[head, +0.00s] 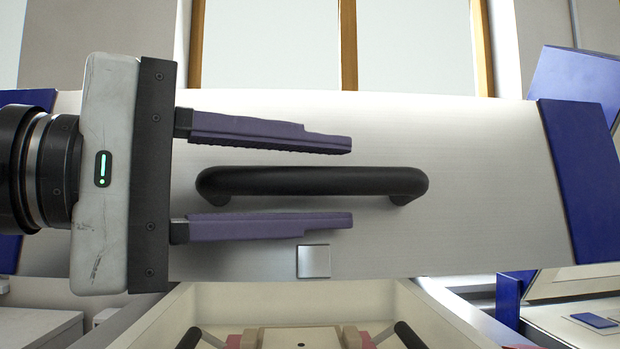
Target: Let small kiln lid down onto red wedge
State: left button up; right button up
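The small kiln lid (480,190) fills the middle of the head view as a brushed silver panel with blue corners, its face toward me. A black bar handle (315,181) runs across it. My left gripper (352,184) comes in from the left and is open. One purple finger shows above the handle and one below, with visible gaps and no contact seen; I cannot tell how deep they reach around it. Reddish pieces (367,340) show at the bottom edge, cut off by the frame; I cannot tell whether one is the red wedge. My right gripper is out of view.
Below the lid is a cream, box-like space (290,300) with a light wooden block (301,337) and dark rods. A small square metal plate (314,261) sits on the lid's lower edge. Another blue-cornered unit (580,80) stands at the right. Windows are behind.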

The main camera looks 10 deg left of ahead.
pick_arm(q)
jog(key=shift+a, duration=0.1)
jog(key=v, duration=1)
jog(key=shift+s+r, duration=0.1)
